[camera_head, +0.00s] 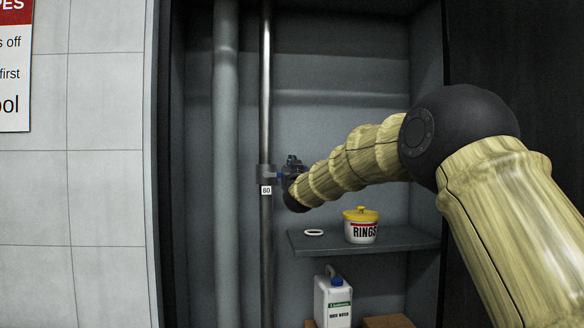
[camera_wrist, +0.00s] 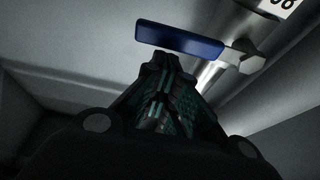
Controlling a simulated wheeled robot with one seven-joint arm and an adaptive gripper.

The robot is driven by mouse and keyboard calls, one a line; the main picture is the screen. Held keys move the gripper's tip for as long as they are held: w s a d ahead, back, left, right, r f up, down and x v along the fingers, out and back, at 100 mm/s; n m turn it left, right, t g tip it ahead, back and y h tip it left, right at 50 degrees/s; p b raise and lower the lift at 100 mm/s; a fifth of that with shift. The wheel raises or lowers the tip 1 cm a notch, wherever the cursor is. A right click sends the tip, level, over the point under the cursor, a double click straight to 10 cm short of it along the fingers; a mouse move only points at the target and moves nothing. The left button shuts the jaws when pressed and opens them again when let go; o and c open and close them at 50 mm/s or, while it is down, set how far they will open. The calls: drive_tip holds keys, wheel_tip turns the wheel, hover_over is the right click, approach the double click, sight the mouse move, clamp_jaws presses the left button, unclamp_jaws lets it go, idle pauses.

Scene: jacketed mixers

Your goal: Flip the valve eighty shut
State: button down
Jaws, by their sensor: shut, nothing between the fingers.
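The valve marked 80 (camera_head: 267,172) sits on the thin shiny vertical pipe in the cabinet, its white tag (camera_head: 266,190) just below. In the wrist view the blue lever handle (camera_wrist: 180,39) reaches left from a metal fitting (camera_wrist: 244,56), at an angle to the pipe; the tag (camera_wrist: 281,5) shows partly at the top. My gripper (camera_wrist: 163,60) is shut and empty, its tips just below the handle's middle. I cannot tell whether they touch it. In the head view my gripper (camera_head: 292,166) is beside the valve on its right, and my wrist partly hides the handle.
A thicker grey pipe (camera_head: 226,120) runs left of the valve's pipe. Below my arm a shelf (camera_head: 365,244) holds a white ring (camera_head: 314,232) and a yellow-lidded tub (camera_head: 361,228). A white jug (camera_head: 333,300) stands underneath. The cabinet's side wall (camera_head: 428,90) is at right.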

drive_tip(key=s+b, duration=0.1)
drive_tip(key=s, duration=0.8)
drive_tip(key=shift+s+d+b, duration=0.3)
drive_tip(key=shift+b, duration=0.1)
idle(0.4)
